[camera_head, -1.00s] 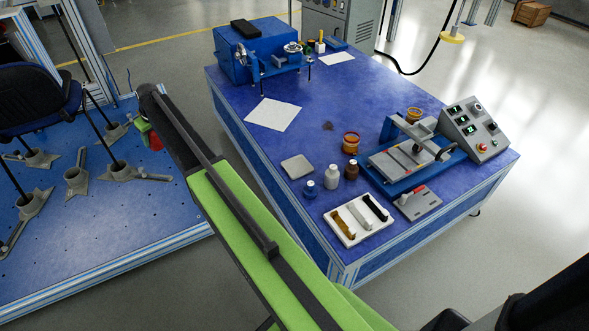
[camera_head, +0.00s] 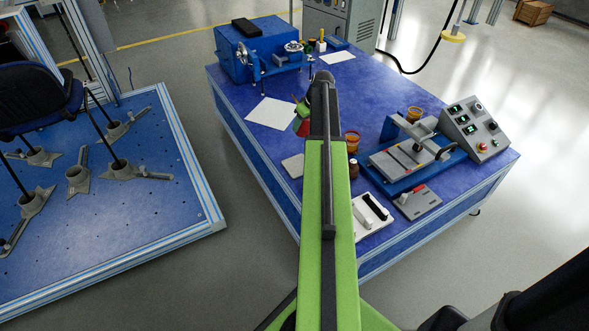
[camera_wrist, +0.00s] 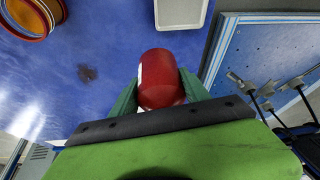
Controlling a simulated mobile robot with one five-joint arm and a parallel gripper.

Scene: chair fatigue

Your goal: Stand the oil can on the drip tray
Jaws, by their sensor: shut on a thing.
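The red oil can (camera_wrist: 160,78) is held between the green fingers of my gripper (camera_wrist: 157,88) in the wrist view. In the head view a bit of the red can (camera_head: 304,128) shows beside the end of my arm, above the blue bench. My gripper (camera_head: 302,113) is mostly hidden there by the arm. The drip tray, a small shallow pale square (camera_head: 293,165), lies on the bench, nearer the front edge than the can, partly hidden by my arm. Its rim also shows at the top of the wrist view (camera_wrist: 181,14), apart from the can.
An orange-rimmed container (camera_head: 352,141) and a brown bottle (camera_head: 353,168) stand right of my arm. A blue fixture (camera_head: 405,165) and a control box (camera_head: 473,130) stand farther right. A white sheet (camera_head: 270,113) lies left on the bench. A dark stain (camera_wrist: 88,73) marks the bench.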

